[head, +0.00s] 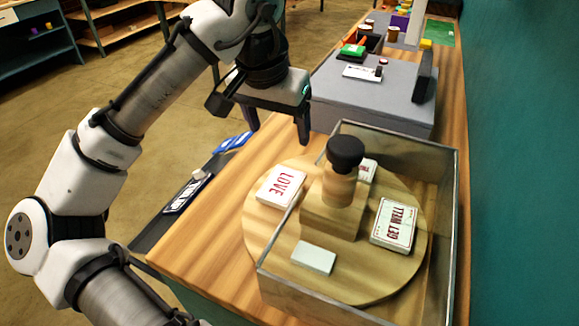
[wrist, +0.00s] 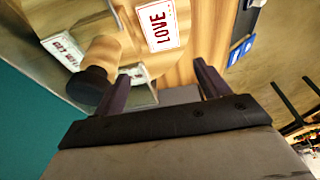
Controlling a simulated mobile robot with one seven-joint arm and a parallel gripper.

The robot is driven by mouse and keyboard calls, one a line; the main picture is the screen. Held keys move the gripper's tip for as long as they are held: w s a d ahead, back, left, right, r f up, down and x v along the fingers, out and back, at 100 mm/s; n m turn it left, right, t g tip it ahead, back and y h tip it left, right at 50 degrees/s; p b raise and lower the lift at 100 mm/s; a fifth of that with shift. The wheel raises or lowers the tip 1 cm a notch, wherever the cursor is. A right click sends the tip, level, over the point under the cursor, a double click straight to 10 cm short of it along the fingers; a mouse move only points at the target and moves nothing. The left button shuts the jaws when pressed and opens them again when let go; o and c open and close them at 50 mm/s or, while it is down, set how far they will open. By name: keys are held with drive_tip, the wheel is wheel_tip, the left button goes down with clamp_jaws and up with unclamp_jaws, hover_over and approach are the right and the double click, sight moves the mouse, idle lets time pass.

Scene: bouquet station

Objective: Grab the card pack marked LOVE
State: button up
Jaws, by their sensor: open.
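The white card pack marked LOVE (head: 280,187) lies on the left part of a round wooden turntable (head: 255,232), outside the clear-walled box. It also shows in the wrist view (wrist: 159,24), beyond the fingers and near the top. My gripper (head: 278,132) is open and empty, above and behind the LOVE pack in the head view. In the wrist view its two dark fingers (wrist: 160,88) are spread apart, with nothing between them.
A clear-walled box (head: 457,215) covers the turntable's right part. Inside are a GET WELL pack (head: 394,224) and a wooden post with a black knob (head: 345,152). A blank pale pack (head: 313,258) lies in front. A grey block (head: 375,98) stands behind.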

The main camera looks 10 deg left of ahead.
drive_tip(key=a+f+g, duration=0.1)
hover_over(282, 184)
drive_tip(key=s, duration=0.1)
drive_tip(key=f, duration=0.8)
drive_tip(key=shift+s+a, duration=0.1)
drive_tip(key=shift+a, duration=0.2)
drive_tip(key=shift+w+d+f+p, duration=0.15)
drive_tip(key=shift+f+p, duration=0.2)
drive_tip(key=shift+f, duration=0.5)
drive_tip(key=shift+w+f+p, duration=0.2)
drive_tip(key=shift+f+p, duration=0.1)
drive_tip(key=shift+f, duration=0.6)
drive_tip(key=shift+w+d+f+p, duration=0.15)
drive_tip(key=shift+f+p, duration=0.2)
drive_tip(key=shift+f, duration=0.5)
drive_tip(key=c, duration=0.8)
drive_tip(key=shift+r, duration=0.15)
